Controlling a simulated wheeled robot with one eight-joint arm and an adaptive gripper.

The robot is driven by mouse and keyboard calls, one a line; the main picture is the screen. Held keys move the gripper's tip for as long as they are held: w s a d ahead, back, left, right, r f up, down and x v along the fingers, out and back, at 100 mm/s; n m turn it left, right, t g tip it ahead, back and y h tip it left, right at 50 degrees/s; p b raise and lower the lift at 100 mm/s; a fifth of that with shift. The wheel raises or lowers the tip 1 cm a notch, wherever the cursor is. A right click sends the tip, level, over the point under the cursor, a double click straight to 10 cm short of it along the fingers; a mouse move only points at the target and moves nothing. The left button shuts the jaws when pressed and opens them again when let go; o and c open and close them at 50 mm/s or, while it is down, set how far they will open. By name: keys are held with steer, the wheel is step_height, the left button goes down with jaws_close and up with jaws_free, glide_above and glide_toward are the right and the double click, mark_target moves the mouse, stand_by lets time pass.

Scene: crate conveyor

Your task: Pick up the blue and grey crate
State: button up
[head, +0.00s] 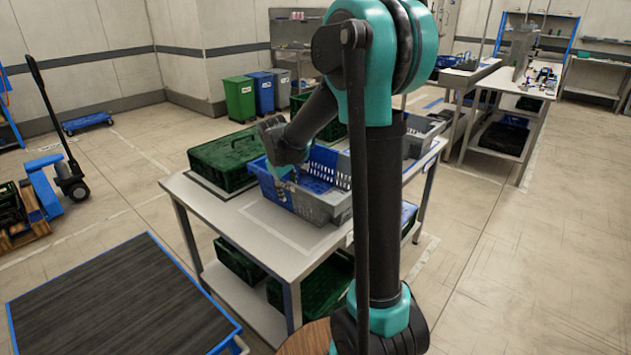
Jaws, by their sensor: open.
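The blue and grey crate (333,207) sits on the near part of a grey-topped table, blue on its left side and grey on its right. My arm reaches over the table from the right, and its upright link hides part of the table's right side. My gripper (284,172) is over the crate's left part, pointing down at its blue end. It is open. The fingertips are small and partly hidden, so I cannot tell whether they touch the crate.
A green crate (225,158) stands on the table (250,228) left of the blue and grey one. A grey crate (424,132) stands at the right rear. A dark blue-edged platform (125,305) lies at front left. The right floor is clear.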

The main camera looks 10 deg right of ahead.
steer(key=shift+x, duration=0.8)
steer(key=shift+c, duration=0.4)
jaws_close()
